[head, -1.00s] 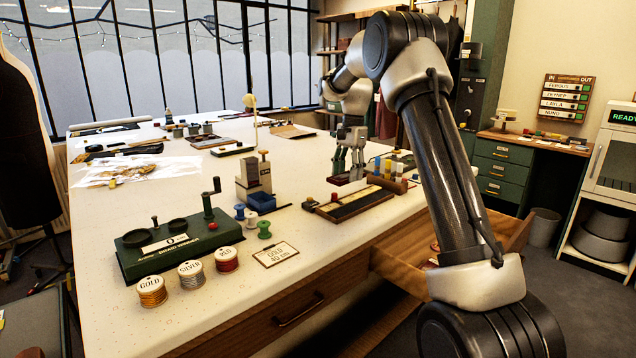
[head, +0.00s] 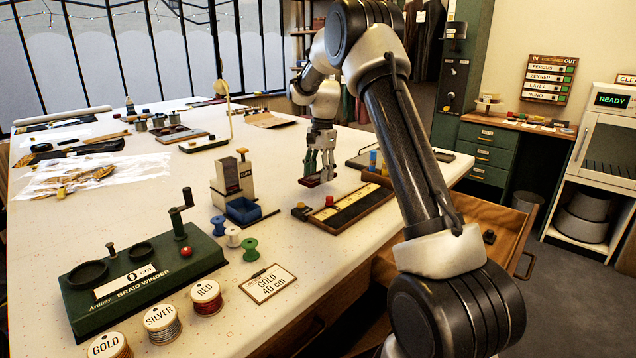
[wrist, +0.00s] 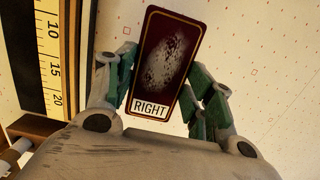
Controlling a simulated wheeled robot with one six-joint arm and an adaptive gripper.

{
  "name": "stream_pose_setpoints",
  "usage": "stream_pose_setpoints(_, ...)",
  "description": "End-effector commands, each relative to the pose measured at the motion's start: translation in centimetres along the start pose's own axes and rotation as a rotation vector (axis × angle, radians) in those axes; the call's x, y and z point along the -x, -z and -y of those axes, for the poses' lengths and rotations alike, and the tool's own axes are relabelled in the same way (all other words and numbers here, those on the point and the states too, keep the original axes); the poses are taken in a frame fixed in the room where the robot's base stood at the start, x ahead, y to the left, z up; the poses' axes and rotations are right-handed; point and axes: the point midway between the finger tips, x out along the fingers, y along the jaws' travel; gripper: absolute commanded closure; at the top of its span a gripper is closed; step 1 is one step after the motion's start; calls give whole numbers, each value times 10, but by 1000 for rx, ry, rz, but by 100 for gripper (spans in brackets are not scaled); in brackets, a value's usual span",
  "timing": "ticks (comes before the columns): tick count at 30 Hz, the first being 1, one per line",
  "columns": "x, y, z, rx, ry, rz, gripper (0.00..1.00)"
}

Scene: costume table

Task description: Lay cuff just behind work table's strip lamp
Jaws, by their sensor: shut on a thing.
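The cuff (wrist: 165,40) is a flat dark red panel with a gold border, a worn pale patch and a "RIGHT" label. In the wrist view my gripper (wrist: 163,68) is shut on it, one finger at each side. In the head view my gripper (head: 318,162) holds the cuff (head: 312,182) low above the work table (head: 290,235); I cannot tell whether it touches. A thin curved post with a pale head and a low bar-shaped base, likely the strip lamp (head: 205,144), stands farther back and left of my gripper.
A ruled board (head: 348,208) lies just right of the cuff. An open drawer (head: 495,225) juts out at right. Bare tabletop lies between cuff and lamp.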

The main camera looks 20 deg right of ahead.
Motion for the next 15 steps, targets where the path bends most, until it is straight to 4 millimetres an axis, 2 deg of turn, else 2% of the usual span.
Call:
stream_pose_setpoints(3,-22,2,-1,0,-3,2,74)
stream_pose_setpoints(6,-32,4,0,1,-1,0,74)
stream_pose_setpoints(15,-34,4,0,1,0,0,74)
